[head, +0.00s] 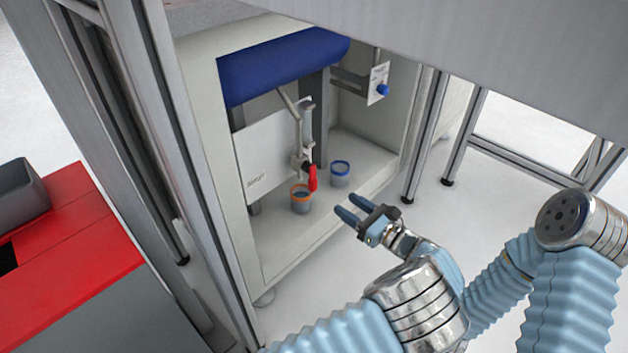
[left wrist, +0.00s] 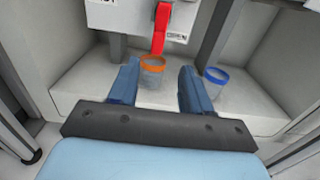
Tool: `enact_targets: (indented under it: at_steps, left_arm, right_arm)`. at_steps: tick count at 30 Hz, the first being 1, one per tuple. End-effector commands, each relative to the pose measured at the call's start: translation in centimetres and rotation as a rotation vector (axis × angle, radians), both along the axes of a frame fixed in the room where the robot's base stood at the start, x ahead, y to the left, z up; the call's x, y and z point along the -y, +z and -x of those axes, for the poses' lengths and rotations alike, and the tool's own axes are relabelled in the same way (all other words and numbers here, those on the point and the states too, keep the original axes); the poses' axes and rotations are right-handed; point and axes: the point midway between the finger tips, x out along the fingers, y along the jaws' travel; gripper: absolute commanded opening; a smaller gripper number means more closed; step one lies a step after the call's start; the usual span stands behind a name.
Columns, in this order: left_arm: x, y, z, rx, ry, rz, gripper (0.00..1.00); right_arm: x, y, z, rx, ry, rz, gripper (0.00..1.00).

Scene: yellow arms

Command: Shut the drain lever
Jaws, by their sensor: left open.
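The red drain lever (head: 312,178) hangs downward from a valve under a vertical pipe in the cabinet. In the left wrist view the lever (left wrist: 160,28) is at the top centre, beyond the fingertips. My left gripper (head: 349,204) is open and empty, to the right of and below the lever in the head view, apart from it. Its two blue fingers (left wrist: 157,72) are spread in the left wrist view, with the lever ahead between their lines. My right arm shows at the right of the head view, but its gripper does not.
An orange-rimmed cup (head: 301,199) stands below the lever, and a blue-rimmed cup (head: 340,174) stands to its right on the cabinet floor (head: 285,243). A blue knob (head: 383,90) is higher right. Metal posts (head: 424,140) flank the opening.

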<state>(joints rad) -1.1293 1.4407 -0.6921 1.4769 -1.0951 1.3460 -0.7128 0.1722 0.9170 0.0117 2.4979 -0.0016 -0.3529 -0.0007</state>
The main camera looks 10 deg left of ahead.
Motion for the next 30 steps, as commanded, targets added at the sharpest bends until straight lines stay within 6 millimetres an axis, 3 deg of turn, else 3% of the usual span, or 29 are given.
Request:
enact_targets:
  at_steps: [16,21,30]
  left_arm:
    - [-9.5,-0.2,-6.1,-0.002,0.007,0.006,0.49]
    - [-10.7,-0.2,-6.9,-0.003,0.004,0.006,0.49]
    - [-10.9,-0.1,-7.1,-0.003,0.004,0.006,0.49]
  right_arm:
    - [0.0,-2.0,-0.1,0.004,-0.003,0.001,0.43]
    - [0.0,-2.1,-0.1,0.005,-0.003,0.001,0.43]
    - [0.0,-2.1,-0.1,0.005,-0.003,0.001,0.43]
